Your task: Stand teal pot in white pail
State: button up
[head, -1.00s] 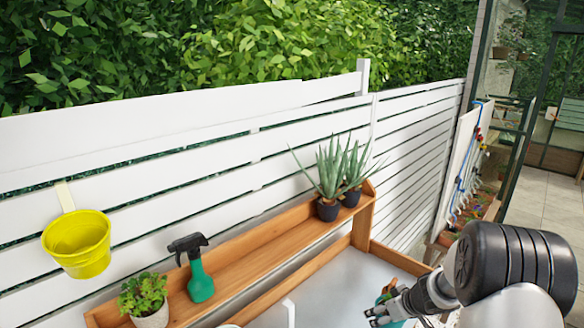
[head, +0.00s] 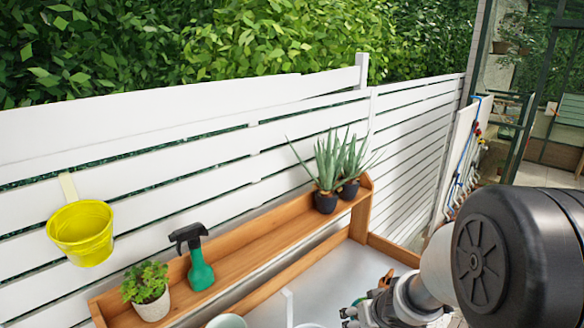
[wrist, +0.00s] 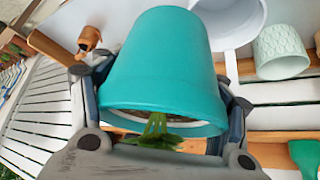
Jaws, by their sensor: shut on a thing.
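The teal pot (wrist: 165,65) fills the middle of the wrist view, with soil and a green plant at its mouth, which faces the lower edge of that picture. My gripper (wrist: 160,88) is shut on it, one finger on each side. A white pail (wrist: 231,22) shows behind the pot at the top of the wrist view, partly cut off. The pot is apart from any clear seat inside it. In the head view my gripper (head: 356,314) is low at the right, above the bench, and the pot is mostly out of frame.
A pale patterned pot (wrist: 281,52) stands beside the pail. A wooden shelf (head: 245,252) along the fence holds a potted herb (head: 148,290), a green spray bottle (head: 200,268) and two aloes (head: 328,180). A yellow bucket (head: 82,235) hangs on the fence.

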jog(key=shift+m+h, duration=0.4)
jog(key=shift+m, duration=0.3)
jog(key=s+a+r, duration=0.1)
jog(key=s, duration=0.1)
jog(key=s+a+r, duration=0.1)
jog(key=a+r, duration=0.1)
jog(key=shift+s+a+r, duration=0.15)
jog(key=shift+s+a, duration=0.15)
jog(key=shift+s, duration=0.1)
jog(key=shift+d, duration=0.1)
notch_tip(320, 180, down, 14)
jog(key=b, duration=1.3)
jog(key=shift+r+b, duration=0.15)
jog(key=shift+b, duration=0.15)
jog(key=shift+w+d+r, duration=0.1)
